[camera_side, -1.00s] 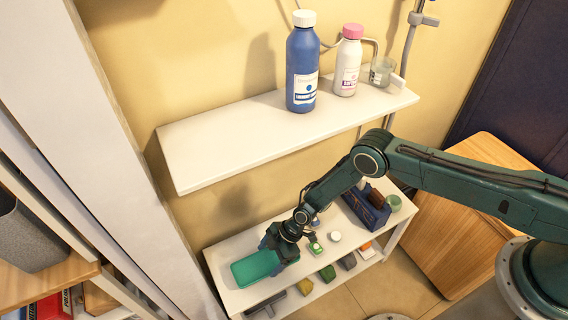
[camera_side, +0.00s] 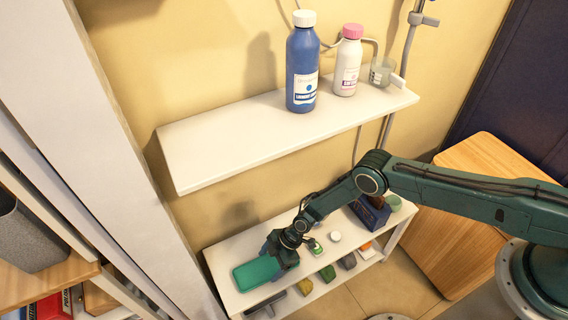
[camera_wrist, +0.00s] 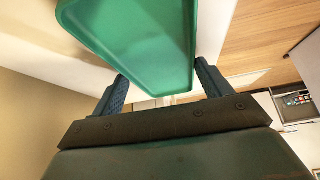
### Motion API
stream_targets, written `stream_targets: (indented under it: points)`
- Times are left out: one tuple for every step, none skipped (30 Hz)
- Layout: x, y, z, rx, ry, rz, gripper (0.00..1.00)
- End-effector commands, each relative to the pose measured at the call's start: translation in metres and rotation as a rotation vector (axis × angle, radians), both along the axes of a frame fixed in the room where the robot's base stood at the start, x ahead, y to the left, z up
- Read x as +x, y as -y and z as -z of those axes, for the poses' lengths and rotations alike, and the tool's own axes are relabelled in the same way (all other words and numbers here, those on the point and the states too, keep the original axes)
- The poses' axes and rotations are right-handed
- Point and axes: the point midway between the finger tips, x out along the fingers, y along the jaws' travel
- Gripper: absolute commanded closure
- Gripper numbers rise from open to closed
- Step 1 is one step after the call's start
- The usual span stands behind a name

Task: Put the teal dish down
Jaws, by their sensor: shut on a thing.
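The teal dish (camera_side: 256,273) is a shallow rounded rectangle at the left end of the lower white shelf (camera_side: 222,262). My gripper (camera_side: 282,256) is shut on the dish's right end in the side view. In the wrist view the dish (camera_wrist: 140,40) extends away from between the two fingers of my gripper (camera_wrist: 163,84). The dish looks roughly level. It is at or just above the shelf surface; I cannot tell whether it touches.
The upper shelf (camera_side: 230,140) holds a blue bottle (camera_side: 302,70), a white bottle (camera_side: 346,70) and a glass (camera_side: 382,71). Right of my gripper are a white round item (camera_side: 335,237), a dark blue caddy (camera_side: 372,213) and a green cup (camera_side: 394,203). Several small blocks lie below.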

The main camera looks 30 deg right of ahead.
Motion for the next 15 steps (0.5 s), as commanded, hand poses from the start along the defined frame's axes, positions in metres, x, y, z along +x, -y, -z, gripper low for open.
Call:
stream_targets:
  points:
    - [0.0003,-0.0002,-0.0004,0.001,0.000,0.000,0.46]
    - [0.0003,-0.0002,-0.0005,0.001,0.000,0.000,0.46]
    - [0.0003,-0.0002,-0.0004,0.001,0.000,0.000,0.46]
    - [0.0003,-0.0002,-0.0002,0.001,0.001,0.001,0.46]
    - [0.0002,-0.0002,0.0003,0.001,0.000,0.000,0.46]
    - [0.0000,-0.0001,0.0012,0.000,0.000,0.000,0.46]
    - [0.0000,0.0000,0.0020,0.000,0.000,0.000,0.46]
    - [0.0000,0.0000,0.0026,0.000,0.000,0.000,0.46]
    - [0.0001,-0.0001,0.0022,0.000,0.000,0.000,0.15]
    - [0.0001,0.0000,0.0021,0.000,0.000,0.000,0.09]
    - [0.0001,0.0000,0.0021,0.000,0.000,0.000,0.03]
    - [0.0001,0.0000,0.0021,0.000,0.000,0.000,0.00]
    - [0.0001,0.0000,0.0021,0.000,0.000,0.000,0.00]
    - [0.0001,0.0000,0.0021,0.000,0.000,0.000,0.00]
    - [0.0001,0.0000,0.0021,0.000,0.000,0.000,0.00]
